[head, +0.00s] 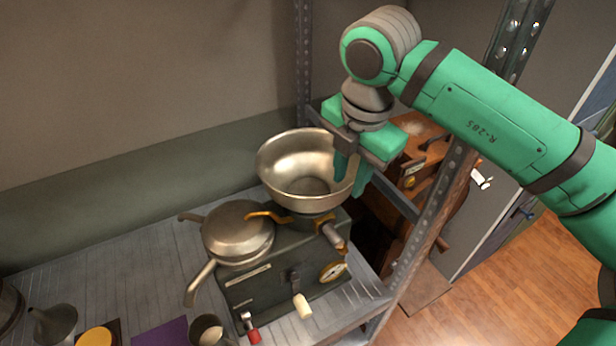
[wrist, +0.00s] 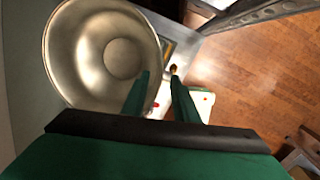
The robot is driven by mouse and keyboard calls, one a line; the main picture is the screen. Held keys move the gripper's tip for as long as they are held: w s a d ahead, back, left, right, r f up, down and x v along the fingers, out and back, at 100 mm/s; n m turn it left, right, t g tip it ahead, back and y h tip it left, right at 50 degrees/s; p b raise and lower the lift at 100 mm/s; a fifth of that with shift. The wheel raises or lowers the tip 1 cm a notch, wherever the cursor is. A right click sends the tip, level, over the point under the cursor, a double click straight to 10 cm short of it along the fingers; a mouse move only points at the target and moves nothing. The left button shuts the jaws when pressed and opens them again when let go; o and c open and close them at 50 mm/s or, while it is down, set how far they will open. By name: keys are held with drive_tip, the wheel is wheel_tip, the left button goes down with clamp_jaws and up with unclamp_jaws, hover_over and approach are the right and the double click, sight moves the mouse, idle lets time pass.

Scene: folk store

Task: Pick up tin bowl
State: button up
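The tin bowl (head: 290,160) is a wide, shiny metal bowl sitting upright on top of a dark machine (head: 262,290) on the shelf. It looks empty. My gripper (head: 353,178) points down at the bowl's right rim in the head view. In the wrist view the bowl (wrist: 82,60) fills the upper left. There, my gripper's fingers (wrist: 160,90) are apart, with the left finger overlapping the bowl's right wall and the right finger outside it. I cannot tell whether either finger touches the rim.
A lidded metal pan (head: 238,232) stands just left of the bowl. A perforated metal shelf post (head: 432,215) rises close on the right, with a wooden cabinet (head: 425,150) behind it. A funnel (head: 52,322) and a small cup (head: 208,331) are at the front left.

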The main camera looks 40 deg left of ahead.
sight(344, 192)
drive_tip(key=shift+w+a+f, duration=0.1)
drive_tip(key=shift+a+f, duration=0.1)
drive_tip(key=shift+f, duration=0.7)
drive_tip(key=shift+w+a+f, duration=0.15)
drive_tip(key=shift+a+f, duration=0.1)
drive_tip(key=shift+f, duration=0.7)
drive_tip(key=shift+w+a+f, duration=0.1)
drive_tip(key=shift+a+f, duration=0.1)
drive_tip(key=shift+f, duration=0.7)
drive_tip(key=shift+c, duration=0.7)
clamp_jaws()
